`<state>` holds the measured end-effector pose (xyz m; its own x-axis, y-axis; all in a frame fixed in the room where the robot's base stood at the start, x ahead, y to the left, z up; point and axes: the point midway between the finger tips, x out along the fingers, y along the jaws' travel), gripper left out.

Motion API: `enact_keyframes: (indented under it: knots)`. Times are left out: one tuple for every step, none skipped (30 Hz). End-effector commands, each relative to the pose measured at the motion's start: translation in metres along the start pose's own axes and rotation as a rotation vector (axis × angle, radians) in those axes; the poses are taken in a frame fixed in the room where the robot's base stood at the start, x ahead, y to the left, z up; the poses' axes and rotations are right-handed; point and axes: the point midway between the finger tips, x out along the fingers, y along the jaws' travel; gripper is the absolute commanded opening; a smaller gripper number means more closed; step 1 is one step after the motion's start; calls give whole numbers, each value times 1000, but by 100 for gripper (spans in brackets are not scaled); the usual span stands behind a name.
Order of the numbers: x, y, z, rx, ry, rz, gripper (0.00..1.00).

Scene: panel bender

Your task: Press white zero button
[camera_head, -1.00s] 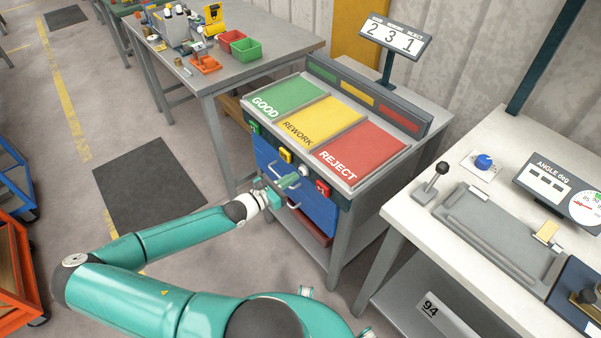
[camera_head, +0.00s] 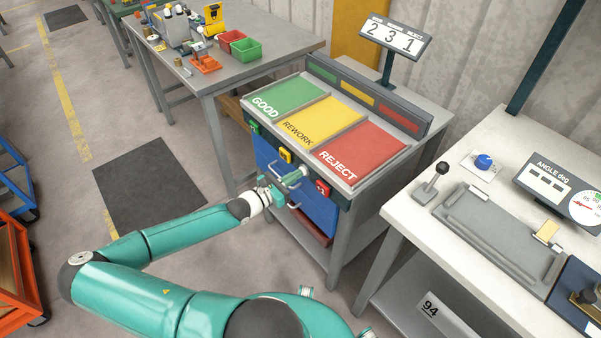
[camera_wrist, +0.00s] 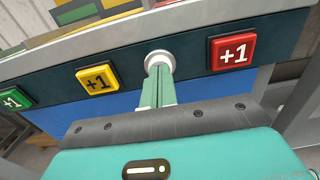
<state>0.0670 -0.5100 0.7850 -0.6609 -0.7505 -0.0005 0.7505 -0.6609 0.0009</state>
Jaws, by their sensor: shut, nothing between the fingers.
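The white zero button (camera_wrist: 160,58) is a round white knob on the dark front strip of the sorting stand, between the yellow +1 button (camera_wrist: 98,79) and the red +1 button (camera_wrist: 233,52). In the head view the white button (camera_head: 305,170) shows just beyond my gripper (camera_head: 294,180). My gripper is shut and empty. In the wrist view its fingertips (camera_wrist: 160,72) overlap the lower part of the white button; I cannot tell whether they touch it. The counter display (camera_head: 395,36) reads 2 3 1.
A green +1 button (camera_wrist: 13,99) is at the left of the strip. GOOD, REWORK and REJECT pads (camera_head: 362,152) cover the top. A white bench (camera_head: 410,215) stands to the right.

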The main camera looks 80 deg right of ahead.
Motion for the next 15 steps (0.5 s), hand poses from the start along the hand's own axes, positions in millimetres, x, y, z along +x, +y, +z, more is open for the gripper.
enact_keyframes:
  knots:
    - [1,0,0,0,0,0,0]
    - [1,0,0,0,0,0,0]
    - [2,0,0,0,0,0,0]
    - [2,0,0,0,0,0,0]
    - [2,0,0,0,0,0,0]
    - [2,0,0,0,0,0,0]
    - [1,0,0,0,0,0,0]
    - [1,0,0,0,0,1,0]
    - [-1,0,0,0,0,1,0]
    - [-3,0,0,0,0,1,0]
    - [-5,0,0,0,0,1,0]
    - [-8,0,0,0,0,1,0]
    - [-11,0,0,-1,0,2,0]
    - [-13,0,0,-1,1,1,0]
    - [-16,0,0,-1,1,1,0]
